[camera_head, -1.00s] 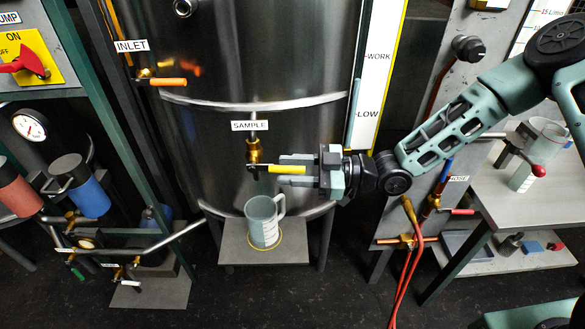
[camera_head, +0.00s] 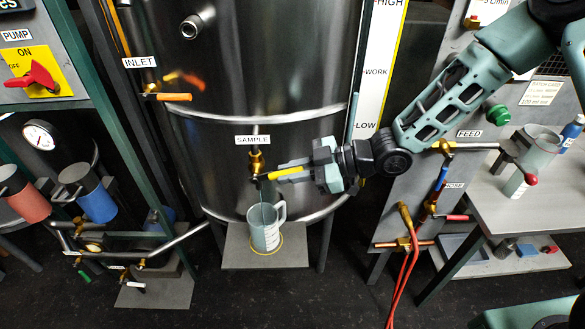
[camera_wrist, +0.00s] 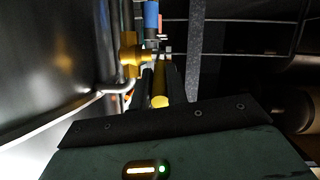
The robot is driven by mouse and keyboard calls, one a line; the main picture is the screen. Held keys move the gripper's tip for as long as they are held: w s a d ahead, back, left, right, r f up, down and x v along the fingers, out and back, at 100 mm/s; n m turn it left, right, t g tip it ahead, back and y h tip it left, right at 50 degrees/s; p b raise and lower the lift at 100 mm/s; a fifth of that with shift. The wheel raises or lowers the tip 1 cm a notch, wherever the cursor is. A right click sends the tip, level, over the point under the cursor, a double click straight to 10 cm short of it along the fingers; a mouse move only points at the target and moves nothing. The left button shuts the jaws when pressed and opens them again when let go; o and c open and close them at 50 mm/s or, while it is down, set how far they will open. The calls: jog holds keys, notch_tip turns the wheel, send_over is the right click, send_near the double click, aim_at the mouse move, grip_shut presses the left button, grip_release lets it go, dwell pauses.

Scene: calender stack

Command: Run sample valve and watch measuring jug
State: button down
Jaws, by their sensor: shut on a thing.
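The sample valve (camera_head: 256,163) is brass and sits under the SAMPLE label (camera_head: 253,140) on the steel tank. My gripper (camera_head: 291,176) is shut on its yellow lever (camera_head: 284,173), which tilts slightly, its outer end higher. In the wrist view the lever's yellow end (camera_wrist: 159,101) shows between my fingers. A thin pale stream (camera_head: 263,194) runs from the valve's outlet down to the measuring jug (camera_head: 265,229). The jug is translucent with a handle at right and stands upright below the valve, inside a yellow ring. Its liquid level is too small to read.
The jug stands on a grey shelf (camera_head: 237,256). The INLET valve (camera_head: 168,97) with an orange lever is up left. Red hoses (camera_head: 404,270) and the HOSE valve are at right, near a bench (camera_head: 530,210) with another jug. The red pump switch (camera_head: 33,77) is far left.

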jog(key=shift+a+r+h+p, duration=0.25)
jog(key=shift+r+h+p, duration=0.6)
jog(key=shift+p, duration=0.25)
jog(key=shift+a+h+p, duration=0.15)
jog(key=shift+h+p, duration=0.2)
jog(key=shift+p, duration=0.1)
jog(key=c, duration=1.4)
grip_release()
jog(key=v, duration=1.7)
jog(key=shift+w+r, duration=0.15)
jog(key=shift+r, duration=0.1)
dwell(2.7)
